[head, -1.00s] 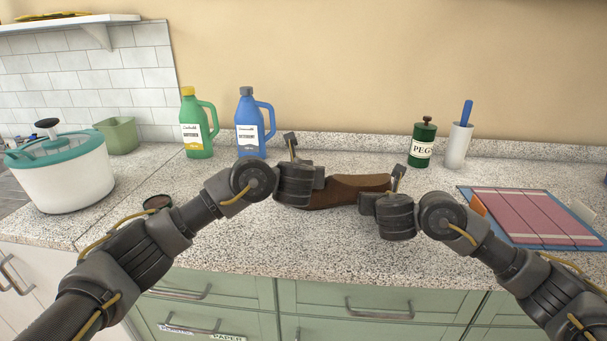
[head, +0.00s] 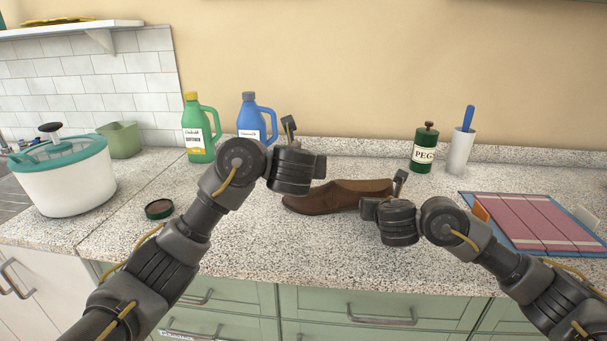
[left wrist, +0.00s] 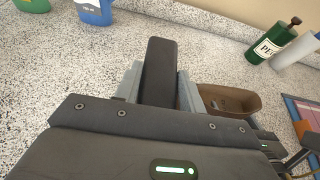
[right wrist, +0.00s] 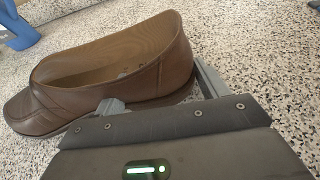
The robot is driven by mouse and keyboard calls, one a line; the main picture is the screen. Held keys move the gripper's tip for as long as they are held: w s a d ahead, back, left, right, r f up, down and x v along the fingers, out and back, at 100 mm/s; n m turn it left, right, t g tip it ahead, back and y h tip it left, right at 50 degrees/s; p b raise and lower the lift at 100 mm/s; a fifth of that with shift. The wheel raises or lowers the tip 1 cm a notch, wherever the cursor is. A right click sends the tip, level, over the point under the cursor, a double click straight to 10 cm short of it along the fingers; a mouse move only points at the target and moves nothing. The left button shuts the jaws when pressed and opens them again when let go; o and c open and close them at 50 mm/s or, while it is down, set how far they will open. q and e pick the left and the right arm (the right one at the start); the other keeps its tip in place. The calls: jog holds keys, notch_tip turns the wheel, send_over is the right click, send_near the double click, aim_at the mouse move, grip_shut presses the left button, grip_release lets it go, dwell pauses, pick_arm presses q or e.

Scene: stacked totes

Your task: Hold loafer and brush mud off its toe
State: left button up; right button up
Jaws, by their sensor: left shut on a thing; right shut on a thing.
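A brown leather loafer (head: 338,197) lies on the counter with its toe to the left; the right wrist view also shows it (right wrist: 60,110). My left gripper (head: 292,143) is raised above and behind the toe, apart from the shoe. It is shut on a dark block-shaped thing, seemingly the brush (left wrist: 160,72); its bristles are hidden. The toe is uncovered in the head view, and I cannot make out clear mud on it.
A green jug (head: 196,135) and a blue jug (head: 248,118) stand behind, the blue one close to my left gripper. A small round tin (head: 159,209) lies left. A green canister (head: 424,150), a white holder (head: 459,152) and a pink-striped mat (head: 530,220) are right. The front counter is clear.

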pick_arm(q)
jog(key=shift+r, duration=1.15)
pick_arm(e)
jog(key=o, duration=1.3)
jog(key=shift+s+a, duration=0.1)
